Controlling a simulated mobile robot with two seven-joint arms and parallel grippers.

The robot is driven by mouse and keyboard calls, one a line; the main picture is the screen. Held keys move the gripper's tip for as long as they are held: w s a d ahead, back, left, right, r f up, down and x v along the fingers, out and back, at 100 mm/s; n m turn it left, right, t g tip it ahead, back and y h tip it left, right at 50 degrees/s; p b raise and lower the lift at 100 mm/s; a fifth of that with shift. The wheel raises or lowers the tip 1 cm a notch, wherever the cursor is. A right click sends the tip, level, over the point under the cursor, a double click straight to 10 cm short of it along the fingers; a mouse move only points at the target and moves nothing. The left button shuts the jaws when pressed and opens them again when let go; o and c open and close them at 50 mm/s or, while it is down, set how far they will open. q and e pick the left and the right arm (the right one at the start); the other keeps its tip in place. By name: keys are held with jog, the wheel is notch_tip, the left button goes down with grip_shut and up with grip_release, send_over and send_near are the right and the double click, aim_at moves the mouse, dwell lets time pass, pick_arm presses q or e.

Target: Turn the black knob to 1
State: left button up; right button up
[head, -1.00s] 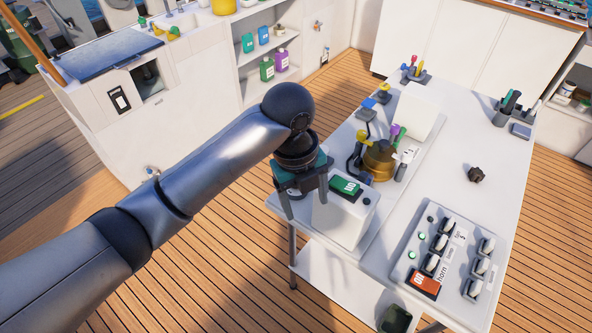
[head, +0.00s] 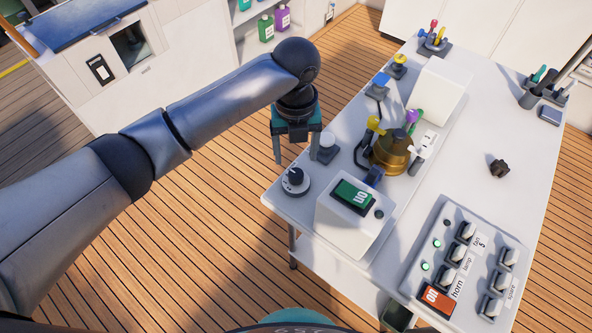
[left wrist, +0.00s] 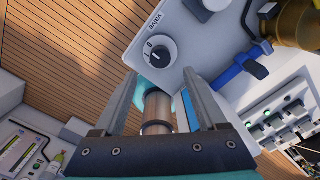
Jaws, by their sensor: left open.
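The black knob (head: 295,180) sits on a pale round base at the near left corner of the white table. In the left wrist view the knob (left wrist: 160,57) shows 0 and 1 marks beside it and a "valve" label. Its white pointer mark seems to face the 0, but it is small. My left gripper (head: 297,156) is open and empty, above and beyond the knob, apart from it. In the left wrist view its two fingers (left wrist: 160,92) point toward the knob, which lies past their tips. My right gripper is out of view.
A white box with a green switch (head: 352,196) stands right of the knob. A switch panel (head: 465,262) lies at the front right. Open deck lies left of the table.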

aim_at(296, 173)
pick_arm(q)
notch_tip(296, 173, down, 7)
jog(key=shift+f+b, duration=0.15)
jog(key=shift+b, duration=0.6)
grip_shut()
